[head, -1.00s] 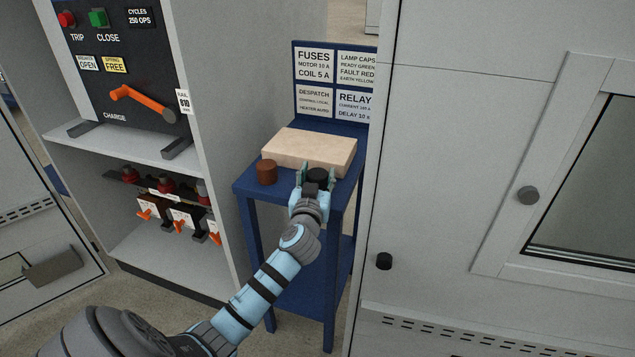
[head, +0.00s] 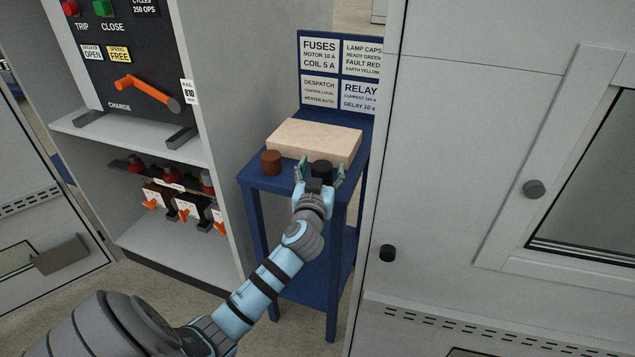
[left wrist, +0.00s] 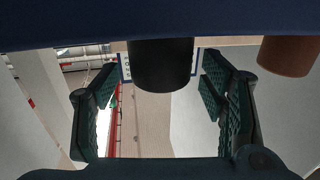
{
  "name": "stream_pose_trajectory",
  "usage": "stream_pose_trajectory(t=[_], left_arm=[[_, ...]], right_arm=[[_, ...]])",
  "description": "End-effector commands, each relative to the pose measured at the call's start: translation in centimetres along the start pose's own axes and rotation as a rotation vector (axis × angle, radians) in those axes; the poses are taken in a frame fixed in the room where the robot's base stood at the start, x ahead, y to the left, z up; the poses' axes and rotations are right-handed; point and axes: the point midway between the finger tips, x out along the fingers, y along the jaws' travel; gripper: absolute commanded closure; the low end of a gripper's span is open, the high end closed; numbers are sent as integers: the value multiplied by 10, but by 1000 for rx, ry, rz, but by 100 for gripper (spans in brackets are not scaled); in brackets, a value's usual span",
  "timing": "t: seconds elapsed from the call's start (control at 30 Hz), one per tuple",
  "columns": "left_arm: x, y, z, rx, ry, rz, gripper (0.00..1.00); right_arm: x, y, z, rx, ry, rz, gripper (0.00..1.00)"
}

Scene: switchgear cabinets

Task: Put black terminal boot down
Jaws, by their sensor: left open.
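The black terminal boot (head: 320,169) stands upright on the blue side table (head: 255,181), near its front edge. It also shows in the left wrist view (left wrist: 160,68), between the two green finger pads. My left gripper (head: 319,175) is open, with one finger on each side of the boot. In the left wrist view there is a clear gap between each finger and the boot. The gripper hides the boot's lower front in the head view. My right gripper is not in view.
A brown boot (head: 271,162) stands on the table left of the black one. A beige block (head: 315,142) lies behind them. A labelled blue board (head: 340,75) rises at the back. A grey cabinet (head: 450,200) stands close on the right, and an open switchgear cabinet (head: 235,90) on the left.

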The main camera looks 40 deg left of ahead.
Motion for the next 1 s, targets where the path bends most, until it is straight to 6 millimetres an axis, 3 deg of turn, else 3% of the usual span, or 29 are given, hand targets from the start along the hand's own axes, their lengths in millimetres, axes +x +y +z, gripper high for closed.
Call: stream_pose_trajectory(t=[0.3, 0.4, 0.7, 0.77, 0.87, 0.97, 1.0], left_arm=[[-83, 0, 0, -3, -3, -1, 35], [-99, 0, 0, -2, -2, -1, 35], [-106, 0, 1, 0, -2, -1, 35], [-105, 1, 10, 13, -21, 3, 35], [-103, 5, 63, 81, -136, 34, 35], [-119, 6, 174, 208, -371, 104, 35], [-136, 2, 228, 260, -487, 143, 35]], right_arm=[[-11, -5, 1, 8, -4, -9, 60], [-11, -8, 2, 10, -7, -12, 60], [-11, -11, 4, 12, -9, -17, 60], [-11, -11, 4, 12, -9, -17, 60], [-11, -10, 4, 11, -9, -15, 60], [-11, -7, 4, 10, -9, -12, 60], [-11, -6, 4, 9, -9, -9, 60]])
